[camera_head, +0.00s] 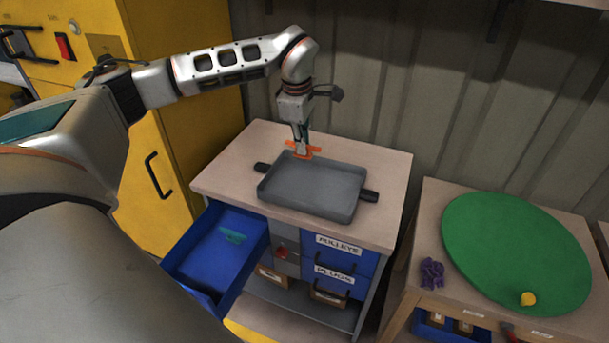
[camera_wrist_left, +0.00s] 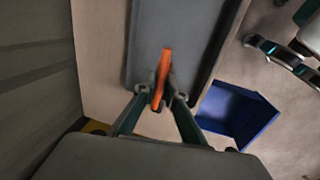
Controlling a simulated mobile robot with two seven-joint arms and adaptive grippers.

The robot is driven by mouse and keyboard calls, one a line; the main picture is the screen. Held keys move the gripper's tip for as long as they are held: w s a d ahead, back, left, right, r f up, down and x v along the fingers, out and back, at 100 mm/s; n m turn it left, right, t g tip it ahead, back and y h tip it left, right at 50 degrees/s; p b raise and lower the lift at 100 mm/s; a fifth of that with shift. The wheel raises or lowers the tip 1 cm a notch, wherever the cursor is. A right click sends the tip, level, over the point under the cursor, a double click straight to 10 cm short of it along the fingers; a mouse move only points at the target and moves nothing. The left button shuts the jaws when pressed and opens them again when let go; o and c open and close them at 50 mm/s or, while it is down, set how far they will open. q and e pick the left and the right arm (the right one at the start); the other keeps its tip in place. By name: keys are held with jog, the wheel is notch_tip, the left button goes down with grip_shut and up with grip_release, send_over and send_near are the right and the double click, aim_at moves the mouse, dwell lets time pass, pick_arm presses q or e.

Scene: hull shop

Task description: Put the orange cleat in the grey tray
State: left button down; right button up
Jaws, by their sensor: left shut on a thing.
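The orange cleat (camera_head: 315,149) is held in my left gripper (camera_head: 302,150), which is shut on it at the back-left edge of the grey tray. In the left wrist view the cleat (camera_wrist_left: 163,72) stands between the fingertips of the left gripper (camera_wrist_left: 160,92) and overlaps the tray's near edge. The grey tray (camera_head: 318,186) lies on the bench top and looks empty, with a dark handle at each end. It also shows in the left wrist view (camera_wrist_left: 200,30). I cannot tell whether the cleat touches the tray.
An open blue drawer (camera_head: 205,259) with a teal piece (camera_head: 232,235) juts out at the bench's left front. Right of a gap, another bench carries a green disc (camera_head: 515,250), a yellow knob-like piece (camera_head: 528,299) and a purple piece (camera_head: 432,273). A yellow cabinet (camera_head: 160,150) stands left.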

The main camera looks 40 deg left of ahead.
pick_arm(q)
notch_tip(320, 180, down, 6)
jog(key=shift+f+b, duration=0.1)
jog(key=shift+b, duration=0.2)
notch_tip(320, 180, down, 4)
jog(key=shift+b, duration=0.3)
jog(key=shift+f, duration=0.15)
jog(key=c, duration=2.1)
grip_release()
